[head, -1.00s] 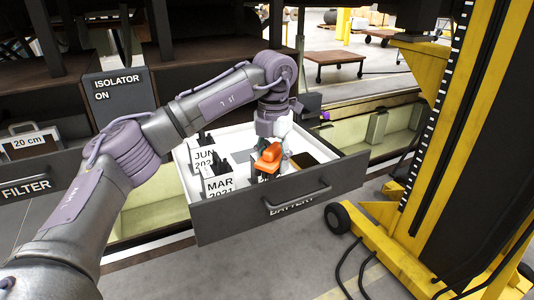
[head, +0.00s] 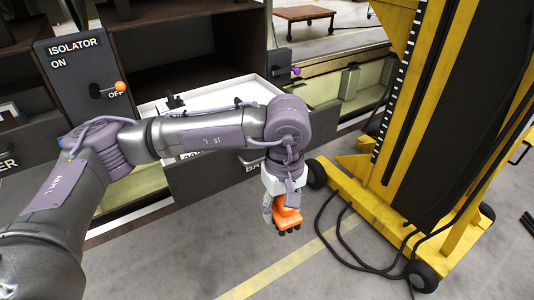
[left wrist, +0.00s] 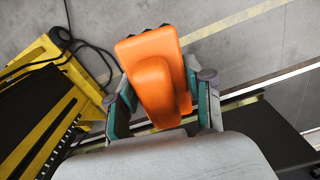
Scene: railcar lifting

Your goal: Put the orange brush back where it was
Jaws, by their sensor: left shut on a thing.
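The orange brush (head: 287,215) hangs from my left gripper (head: 284,192) in the head view, in front of the open battery drawer and over the grey floor. In the left wrist view the brush (left wrist: 154,75) sits between the two teal-padded fingers of the gripper (left wrist: 160,105), which are shut on it. Dark bristle tufts show at its far edge. The battery drawer (head: 215,178) is open, and my left arm hides much of its inside and front. My right gripper is not in view.
A yellow lifting jack (head: 375,205) on wheels stands at the right, with black cables (head: 345,235) on the floor beside it. An isolator panel (head: 80,75) with an orange-knobbed lever is at the left. Open floor lies in front of the drawer.

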